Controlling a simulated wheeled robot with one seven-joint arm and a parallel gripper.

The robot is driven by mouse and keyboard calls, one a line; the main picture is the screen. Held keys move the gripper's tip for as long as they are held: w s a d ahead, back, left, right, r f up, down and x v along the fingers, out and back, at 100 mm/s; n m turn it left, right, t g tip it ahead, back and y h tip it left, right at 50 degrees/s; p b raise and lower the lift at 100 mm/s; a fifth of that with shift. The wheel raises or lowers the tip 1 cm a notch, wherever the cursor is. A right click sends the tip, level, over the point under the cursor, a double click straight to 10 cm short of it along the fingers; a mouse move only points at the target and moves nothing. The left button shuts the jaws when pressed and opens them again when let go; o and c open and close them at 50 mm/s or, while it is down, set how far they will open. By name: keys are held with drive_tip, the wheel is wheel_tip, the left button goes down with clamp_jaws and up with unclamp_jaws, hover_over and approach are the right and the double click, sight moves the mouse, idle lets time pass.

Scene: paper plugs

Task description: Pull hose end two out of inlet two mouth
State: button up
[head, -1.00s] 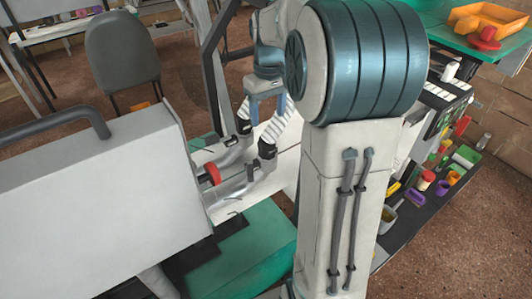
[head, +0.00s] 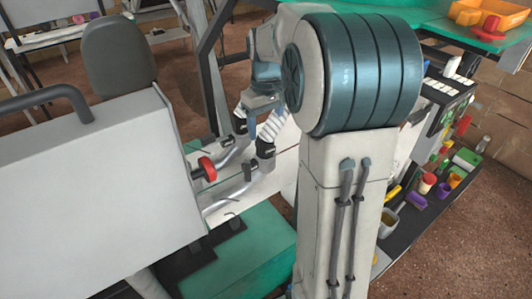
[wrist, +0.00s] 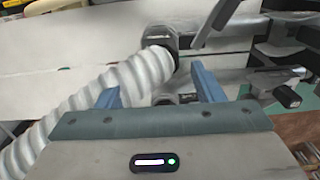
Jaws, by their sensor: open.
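Two white ribbed hoses end in black cuffs at two bent grey pipe mouths. I cannot tell which is number two. In the head view the nearer hose (head: 274,127) meets its cuff (head: 266,148) above the nearer grey pipe (head: 236,193). The other cuff (head: 240,126) sits at the farther pipe (head: 232,154). My gripper (head: 262,116) is open above and between the hoses. In the wrist view a ribbed hose (wrist: 80,108) runs up to a black cuff (wrist: 160,38), partly across the space between my open blue fingers (wrist: 153,80). Contact is unclear.
A red knob (head: 207,168) and a large grey housing (head: 95,190) stand left of the pipes. A green step (head: 240,255) lies below. A dark shelf (head: 410,222) with coloured cups is at the right. A chair (head: 118,55) stands behind.

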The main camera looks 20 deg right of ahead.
sight(265, 138)
drive_tip(key=shift+f+b, duration=1)
drive_tip(key=shift+f, duration=0.7)
drive_tip(key=shift+c, duration=0.3)
drive_tip(key=c, duration=1)
